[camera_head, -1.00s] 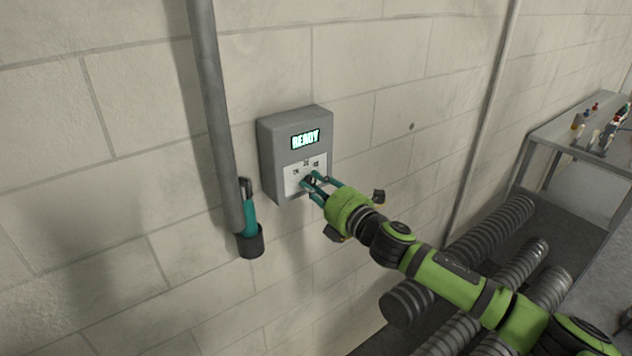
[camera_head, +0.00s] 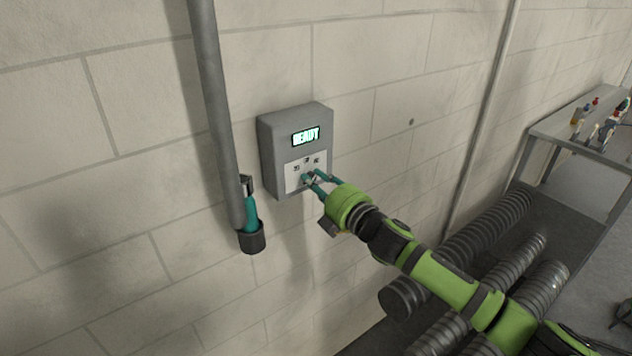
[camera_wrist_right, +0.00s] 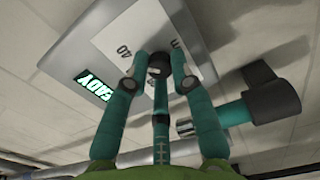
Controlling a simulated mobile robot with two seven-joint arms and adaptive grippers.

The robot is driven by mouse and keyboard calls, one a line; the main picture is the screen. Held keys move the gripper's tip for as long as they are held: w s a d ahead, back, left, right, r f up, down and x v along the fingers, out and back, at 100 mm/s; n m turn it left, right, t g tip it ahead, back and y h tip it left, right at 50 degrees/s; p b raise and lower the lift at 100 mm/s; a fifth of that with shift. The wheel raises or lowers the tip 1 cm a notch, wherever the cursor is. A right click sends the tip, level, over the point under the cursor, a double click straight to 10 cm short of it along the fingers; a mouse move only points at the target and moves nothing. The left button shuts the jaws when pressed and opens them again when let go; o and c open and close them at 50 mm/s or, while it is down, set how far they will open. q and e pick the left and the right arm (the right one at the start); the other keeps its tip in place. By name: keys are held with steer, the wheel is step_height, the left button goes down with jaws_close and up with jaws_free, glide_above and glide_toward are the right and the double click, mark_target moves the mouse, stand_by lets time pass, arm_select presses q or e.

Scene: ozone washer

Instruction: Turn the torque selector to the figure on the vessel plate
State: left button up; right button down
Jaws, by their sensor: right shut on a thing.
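A grey control box (camera_head: 270,160) is fixed to the block wall and its lit display (camera_head: 305,136) reads READY. Below the display is a white selector plate (camera_head: 295,184) with three small marks around a selector knob. My right gripper (camera_head: 312,181) is at the knob, and in the right wrist view its teal fingertips (camera_wrist_right: 160,70) are shut on the dark selector knob (camera_wrist_right: 158,61). The figure 40 is readable on the selector plate (camera_wrist_right: 110,40) there; another mark is partly hidden by the fingers. My left gripper and the vessel plate are not in view.
A teal-handled tool (camera_head: 250,214) sits in a dark holder (camera_head: 252,238) left of and below the box. A grey vertical pipe (camera_head: 212,110) runs beside it. Ribbed hoses (camera_head: 470,245) lie at right, and a table (camera_head: 560,131) with small items stands at the far right.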

steer(key=shift+w+d+r, duration=0.15)
steer(key=shift+r, duration=0.1)
steer(key=c, duration=1.1)
jaws_free()
steer(key=shift+o, duration=0.2)
steer(key=shift+f, duration=0.15)
steer(key=shift+s+d+f, duration=0.1)
steer(key=shift+s+d, duration=0.2)
steer(key=shift+s, duration=0.2)
steer(key=v, duration=1.1)
steer(key=shift+w, duration=0.2)
